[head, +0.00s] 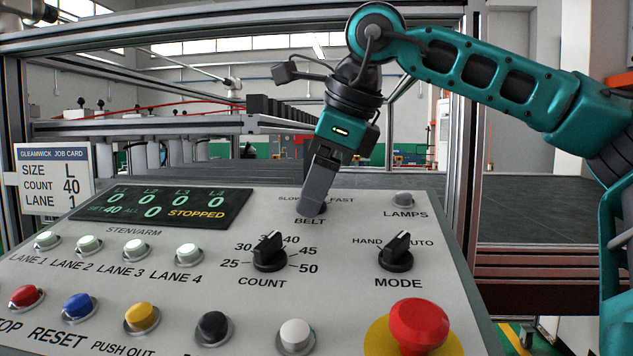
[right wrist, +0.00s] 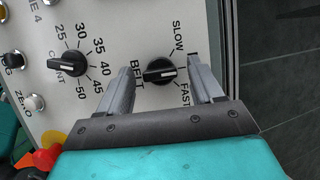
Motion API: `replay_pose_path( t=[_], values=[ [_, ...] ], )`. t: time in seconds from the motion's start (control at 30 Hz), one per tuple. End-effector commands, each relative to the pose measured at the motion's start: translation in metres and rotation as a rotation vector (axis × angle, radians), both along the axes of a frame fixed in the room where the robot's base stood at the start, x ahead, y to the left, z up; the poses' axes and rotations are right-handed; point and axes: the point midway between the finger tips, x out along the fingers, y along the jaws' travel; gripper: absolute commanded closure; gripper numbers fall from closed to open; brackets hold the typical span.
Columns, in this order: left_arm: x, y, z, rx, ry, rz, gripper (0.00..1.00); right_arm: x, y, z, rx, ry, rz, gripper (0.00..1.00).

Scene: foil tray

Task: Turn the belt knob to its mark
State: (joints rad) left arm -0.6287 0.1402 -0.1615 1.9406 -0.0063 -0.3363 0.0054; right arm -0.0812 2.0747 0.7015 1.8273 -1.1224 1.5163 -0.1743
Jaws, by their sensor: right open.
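The belt knob (right wrist: 160,71) is a black round knob with a white pointer line, on the grey control panel (head: 190,285). In the right wrist view its line points right, between the SLOW and FAST labels. In the head view the knob mostly hides behind my right gripper (head: 316,192), which points down at it. In the right wrist view my right gripper is open, with one finger on each side of the knob and gaps visible between. My left gripper is not in view.
A red emergency button (head: 418,325) stands tall at front right. The display (head: 160,206) reads STOPPED. A job card (head: 55,180) at left reads size L, count 40, lane 1.

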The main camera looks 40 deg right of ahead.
Motion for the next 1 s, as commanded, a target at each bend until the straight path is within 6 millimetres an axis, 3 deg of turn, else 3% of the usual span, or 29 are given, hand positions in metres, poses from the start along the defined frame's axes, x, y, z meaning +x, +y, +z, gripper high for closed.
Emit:
replay_pose_path(
  t=[0.1,0.67,1.0],
  values=[
    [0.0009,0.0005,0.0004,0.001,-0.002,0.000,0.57,0.0000,0.0000,0.0001,0.000,0.000,0.000,0.35],
    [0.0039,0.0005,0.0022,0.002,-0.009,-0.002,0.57,-0.0002,-0.0001,0.0005,0.000,0.000,0.000,0.89],
    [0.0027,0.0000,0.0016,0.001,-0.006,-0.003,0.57,0.0002,-0.0004,0.0010,-0.009,0.010,0.045,0.90]
  ],
)
